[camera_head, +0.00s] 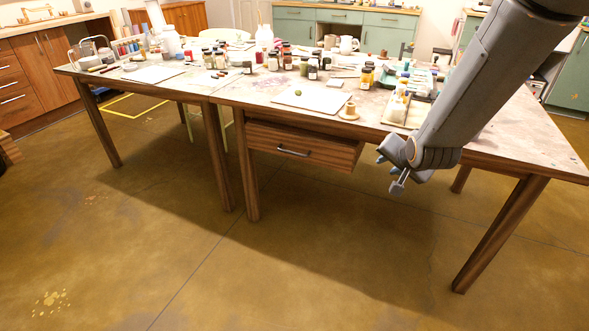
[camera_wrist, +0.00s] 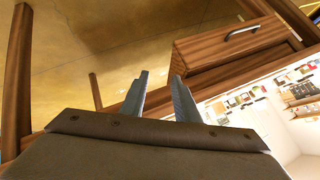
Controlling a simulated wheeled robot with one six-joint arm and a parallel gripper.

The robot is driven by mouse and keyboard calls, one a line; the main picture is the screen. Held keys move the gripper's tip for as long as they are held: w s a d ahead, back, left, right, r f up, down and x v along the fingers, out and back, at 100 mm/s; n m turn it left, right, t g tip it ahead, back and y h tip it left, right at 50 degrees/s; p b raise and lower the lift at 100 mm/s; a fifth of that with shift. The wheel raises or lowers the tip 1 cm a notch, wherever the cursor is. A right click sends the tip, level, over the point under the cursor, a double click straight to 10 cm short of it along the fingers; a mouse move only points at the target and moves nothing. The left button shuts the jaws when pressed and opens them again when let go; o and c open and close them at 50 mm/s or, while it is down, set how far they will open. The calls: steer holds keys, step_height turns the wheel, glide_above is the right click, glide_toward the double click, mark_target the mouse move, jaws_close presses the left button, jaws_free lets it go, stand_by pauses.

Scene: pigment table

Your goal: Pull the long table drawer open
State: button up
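The wooden table drawer (camera_head: 320,150) hangs under the tabletop, with a metal bar handle (camera_head: 293,152) on its front. My gripper (camera_head: 393,181) is to the right of the drawer and a little lower, apart from the handle. In the wrist view my gripper (camera_wrist: 160,88) shows two separate fingers with an empty gap between them.
The long table (camera_head: 235,90) carries jars, bottles, a white board (camera_head: 310,98) and other small items. Its wooden legs (camera_head: 500,232) stand on the brown floor. Open floor (camera_head: 300,255) lies in front of the drawer. My arm passes over the table's right part.

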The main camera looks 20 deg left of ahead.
steer(key=w+a+f+m+t+y+b, duration=0.1)
steer(key=w+a+f+t+y+b, duration=0.2)
steer(key=a, duration=0.4)
steer(key=w+a+f+m+y+b, duration=0.1)
steer(key=w+a+f+b, duration=0.2)
steer(key=w+a+f, duration=0.3)
steer(key=m+t+y+b, duration=0.2)
steer(key=t+y+b, duration=0.1)
steer(key=y+b, duration=0.4)
glide_toward(293, 156)
steer(key=s+r+h, duration=0.1)
steer(key=s+r, duration=0.2)
steer(key=r, duration=0.2)
steer(key=b+x, duration=0.1)
steer(key=x, duration=0.2)
steer(key=b+x, duration=0.1)
steer(key=x, duration=0.3)
steer(key=shift+a+f, duration=0.2)
steer(key=shift+c, duration=0.5)
jaws_close()
